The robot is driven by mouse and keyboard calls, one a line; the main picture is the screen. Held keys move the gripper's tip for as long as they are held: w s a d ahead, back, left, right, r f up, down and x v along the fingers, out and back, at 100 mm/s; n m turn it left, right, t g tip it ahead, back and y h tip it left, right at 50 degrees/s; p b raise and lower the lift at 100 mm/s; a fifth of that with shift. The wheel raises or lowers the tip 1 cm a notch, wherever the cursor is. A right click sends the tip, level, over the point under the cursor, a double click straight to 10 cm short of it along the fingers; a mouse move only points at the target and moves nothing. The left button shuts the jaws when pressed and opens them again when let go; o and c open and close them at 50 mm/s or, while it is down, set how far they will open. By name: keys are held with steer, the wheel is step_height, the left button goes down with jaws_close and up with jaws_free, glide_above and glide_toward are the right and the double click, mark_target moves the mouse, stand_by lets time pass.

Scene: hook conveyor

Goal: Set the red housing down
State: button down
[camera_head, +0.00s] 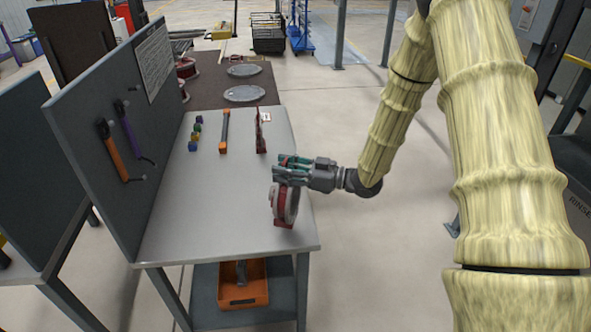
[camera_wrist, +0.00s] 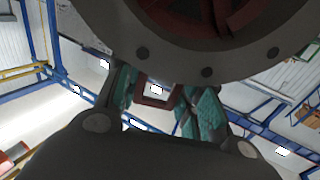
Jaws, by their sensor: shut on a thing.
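The red housing (camera_head: 275,204) has a round body with a grey bolted flange (camera_head: 291,205). It hangs under my gripper (camera_head: 283,171) with its round face turned sideways, over the front right part of the grey bench (camera_head: 215,225). I cannot tell whether its lower end touches the bench top. In the wrist view, the housing (camera_wrist: 205,14) fills the top with its grey flange. My gripper (camera_wrist: 160,98) has teal finger pads shut on a small reddish square loop of the housing between them. The far side of the housing is hidden.
On the bench are small coloured blocks (camera_head: 195,135), an orange-ended bar (camera_head: 224,132) and an upright dark red part (camera_head: 261,135). A pegboard (camera_head: 120,120) with tools stands along the left. An orange bin (camera_head: 243,293) sits below. The bench's front middle is clear.

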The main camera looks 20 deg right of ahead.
steer(key=w+a+f+p, duration=0.4)
steer(key=w, duration=0.3)
steer(key=shift+w, duration=0.2)
stand_by(0.7)
steer(key=shift+a+f, duration=0.1)
steer(key=shift+f, duration=0.05)
steer(key=c, duration=0.9)
jaws_free()
steer(key=shift+s, duration=0.15)
steer(key=b+v, duration=0.3)
steer(key=v, duration=0.9)
steer(key=shift+b, duration=0.3)
